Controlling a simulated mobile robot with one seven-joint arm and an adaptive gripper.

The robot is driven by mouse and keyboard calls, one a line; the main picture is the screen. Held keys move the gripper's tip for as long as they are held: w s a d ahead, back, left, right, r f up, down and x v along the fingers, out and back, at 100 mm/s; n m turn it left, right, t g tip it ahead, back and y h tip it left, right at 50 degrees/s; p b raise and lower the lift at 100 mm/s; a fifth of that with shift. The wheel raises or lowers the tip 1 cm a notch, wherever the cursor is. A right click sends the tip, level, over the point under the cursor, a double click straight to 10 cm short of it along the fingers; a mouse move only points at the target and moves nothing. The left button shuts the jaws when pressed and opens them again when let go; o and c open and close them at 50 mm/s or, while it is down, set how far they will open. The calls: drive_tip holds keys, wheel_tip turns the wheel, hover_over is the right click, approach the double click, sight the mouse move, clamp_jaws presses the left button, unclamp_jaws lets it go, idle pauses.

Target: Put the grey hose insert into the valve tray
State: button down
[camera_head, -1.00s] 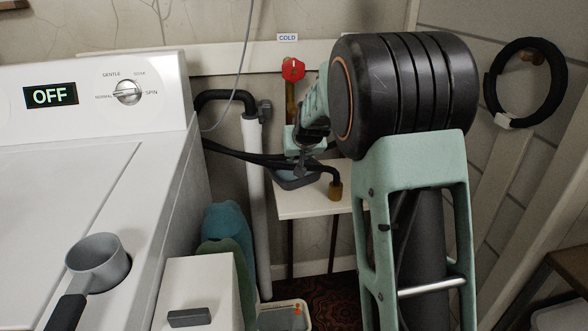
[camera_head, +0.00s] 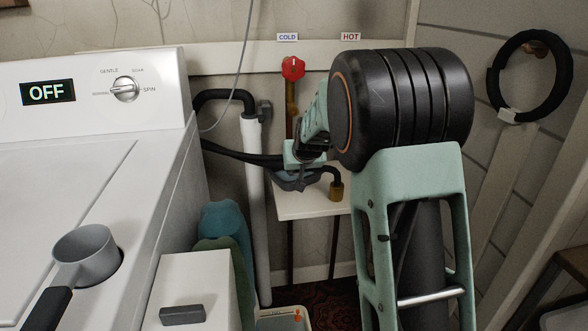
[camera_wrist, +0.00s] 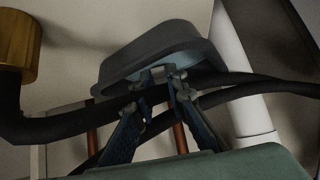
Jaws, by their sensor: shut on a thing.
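The valve tray (camera_head: 281,183), a small dark blue-grey tray, stands on a white shelf behind the washer; in the wrist view its dark body (camera_wrist: 150,48) lies just beyond my fingertips. My gripper (camera_head: 298,181) is at the tray in the head view, small and partly blended with it. In the wrist view my gripper (camera_wrist: 163,77) has its blue fingers closed together on a small grey piece (camera_wrist: 159,74), apparently the grey hose insert. It overlaps the tray's near edge in the picture; I cannot tell whether it touches.
Black hoses (camera_head: 240,153) run from the washer past my gripper; one has a brass end (camera_head: 336,190) beside the tray. A white standpipe (camera_head: 256,210) stands left of the shelf (camera_head: 312,206). The red valve knob (camera_head: 293,67) is above. The washer (camera_head: 60,170) fills the left.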

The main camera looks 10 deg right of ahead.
drive_tip(key=shift+f+b, duration=0.35)
drive_tip(key=shift+f, duration=0.4)
drive_tip(key=c, duration=1.8)
unclamp_jaws()
drive_tip(key=shift+c, duration=0.2)
wheel_tip(320, 180, up, 10)
drive_tip(key=p, duration=0.6)
drive_tip(key=shift+f+p, duration=0.2)
drive_tip(key=shift+p, duration=0.2)
drive_tip(key=v, duration=1.2)
